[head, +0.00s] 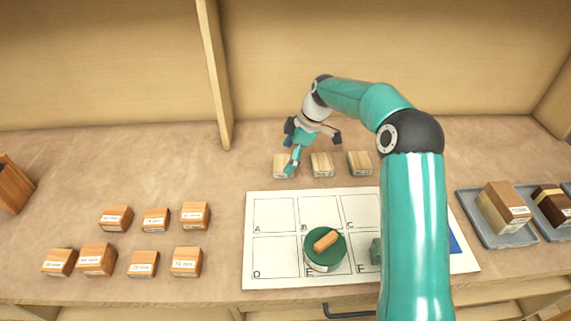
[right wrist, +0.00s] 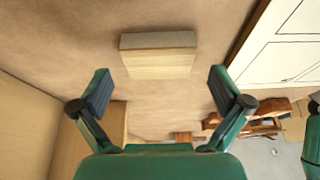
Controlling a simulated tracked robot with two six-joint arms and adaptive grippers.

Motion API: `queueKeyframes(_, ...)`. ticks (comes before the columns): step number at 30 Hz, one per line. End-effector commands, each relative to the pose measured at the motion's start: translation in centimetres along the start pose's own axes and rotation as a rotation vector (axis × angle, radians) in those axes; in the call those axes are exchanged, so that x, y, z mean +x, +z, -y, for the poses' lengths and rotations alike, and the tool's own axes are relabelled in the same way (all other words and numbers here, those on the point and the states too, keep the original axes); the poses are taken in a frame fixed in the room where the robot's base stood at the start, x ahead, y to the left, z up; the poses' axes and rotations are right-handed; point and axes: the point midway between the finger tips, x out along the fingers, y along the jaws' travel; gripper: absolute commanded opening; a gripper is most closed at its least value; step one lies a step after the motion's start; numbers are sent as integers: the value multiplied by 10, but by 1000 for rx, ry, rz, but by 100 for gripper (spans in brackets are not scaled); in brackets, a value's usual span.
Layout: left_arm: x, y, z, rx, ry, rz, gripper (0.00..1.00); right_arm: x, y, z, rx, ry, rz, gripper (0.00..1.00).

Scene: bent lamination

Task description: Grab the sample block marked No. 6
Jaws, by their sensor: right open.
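Three pale wooden sample blocks stand in a row behind the white sheet in the head view: a left one (head: 281,160), a middle one (head: 322,165) and a right one (head: 359,163). Their labels are too small to read, so I cannot tell which is No. 6. My right gripper (head: 300,146) is over the left block and partly covers it. In the right wrist view, my open right gripper (right wrist: 162,92) has a pale block with a grey side (right wrist: 158,62) just beyond its fingertips, roughly centred between them. Nothing is held. My left gripper is not in view.
A white lettered sheet (head: 272,240) lies in front, with a green-topped round container (head: 312,247) carrying an orange block (head: 326,240). Several labelled orange-brown blocks (head: 97,258) lie left. Grey trays (head: 473,218) with layered blocks stand right. A wooden wall rises behind.

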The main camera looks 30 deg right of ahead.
Motion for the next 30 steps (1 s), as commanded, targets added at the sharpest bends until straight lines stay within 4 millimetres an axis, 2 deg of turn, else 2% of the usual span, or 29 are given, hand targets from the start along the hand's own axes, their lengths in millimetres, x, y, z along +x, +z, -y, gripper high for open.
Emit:
queueKeyframes(5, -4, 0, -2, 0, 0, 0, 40, 19, 0, 0, 0, -1, 0, 100)
queueKeyframes(13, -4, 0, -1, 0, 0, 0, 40, 21, 0, 0, 0, 2, 0, 98)
queueKeyframes(23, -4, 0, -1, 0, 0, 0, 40, 21, 1, 0, 1, 1, 0, 43)
queueKeyframes(30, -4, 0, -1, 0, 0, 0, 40, 20, 1, 0, 2, 2, 0, 41)
